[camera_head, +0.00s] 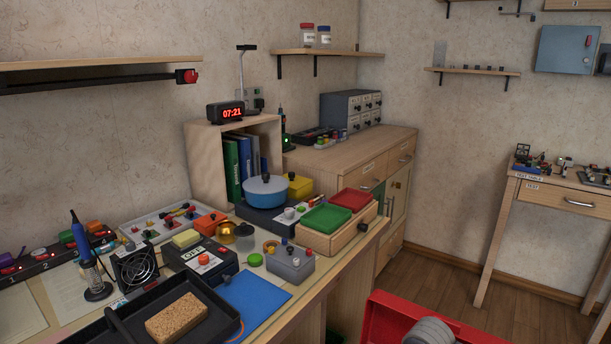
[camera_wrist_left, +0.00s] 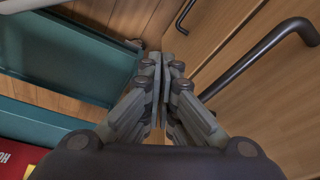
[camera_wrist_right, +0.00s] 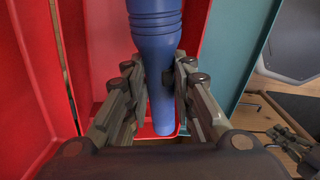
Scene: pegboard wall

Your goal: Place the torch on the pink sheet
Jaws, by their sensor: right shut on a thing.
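The torch (camera_wrist_right: 160,95) is a blue, ribbed cylinder in the right wrist view. My right gripper (camera_wrist_right: 156,72) is shut on it, with one finger on each side of its shaft. The torch is in or over a red container (camera_wrist_right: 25,80); I cannot tell whether it touches the bottom. My left gripper (camera_wrist_left: 165,62) has its fingers together with nothing seen between them, near wooden fronts with dark handles. Neither gripper can be made out in the head view. I cannot make out a pink sheet in any view.
A red box (camera_head: 385,318) stands at the lower right of the head view. The workbench carries a blue sheet (camera_head: 252,296), a black tray (camera_head: 222,318) with a cork block, and several devices. A teal panel (camera_wrist_right: 235,45) is beside the red container.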

